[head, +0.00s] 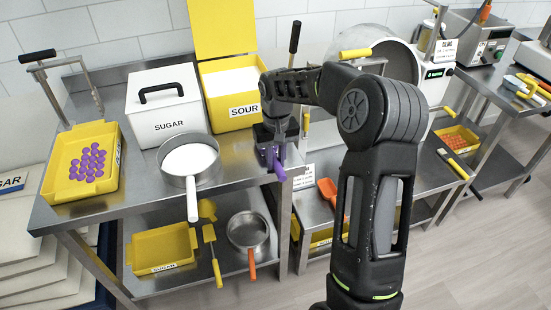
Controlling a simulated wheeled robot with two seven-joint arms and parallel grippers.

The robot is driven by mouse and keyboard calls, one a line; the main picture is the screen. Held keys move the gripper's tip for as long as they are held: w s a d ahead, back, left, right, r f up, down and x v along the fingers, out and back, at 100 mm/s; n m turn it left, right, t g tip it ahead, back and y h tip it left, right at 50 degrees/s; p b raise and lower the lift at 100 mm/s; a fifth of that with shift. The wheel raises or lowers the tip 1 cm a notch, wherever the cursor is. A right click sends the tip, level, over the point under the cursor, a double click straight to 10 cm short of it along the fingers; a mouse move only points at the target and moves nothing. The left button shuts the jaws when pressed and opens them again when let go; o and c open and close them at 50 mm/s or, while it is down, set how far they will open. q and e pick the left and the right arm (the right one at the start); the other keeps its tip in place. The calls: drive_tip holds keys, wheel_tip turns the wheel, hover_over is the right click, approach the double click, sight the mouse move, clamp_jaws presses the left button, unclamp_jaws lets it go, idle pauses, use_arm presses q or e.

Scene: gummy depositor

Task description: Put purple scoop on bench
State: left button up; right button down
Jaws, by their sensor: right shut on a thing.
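The purple scoop (278,164) shows as a purple handle at the right front edge of the steel bench (120,208). My right gripper (272,148) is shut on it, over the bench's right end beside the yellow SOUR bin. The scoop's bowl is hidden by the gripper and arm, so I cannot tell whether it touches the bench top. My left gripper is not in view.
On the bench stand a yellow tray of purple gummies (58,190), a white SUGAR box (165,108), an open SOUR bin (222,90) and a pan of white powder (188,162). Its handle juts over the front edge. A lower shelf holds a yellow tray (160,248) and a sieve (248,233).

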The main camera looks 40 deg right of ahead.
drive_tip(key=shift+f, duration=0.2)
drive_tip(key=c, duration=1.3)
unclamp_jaws()
drive_tip(key=r, duration=1.2)
drive_tip(key=shift+s+a+r+b, duration=0.1)
drive_tip(key=shift+s+r+b, duration=0.1)
drive_tip(key=shift+b, duration=0.2)
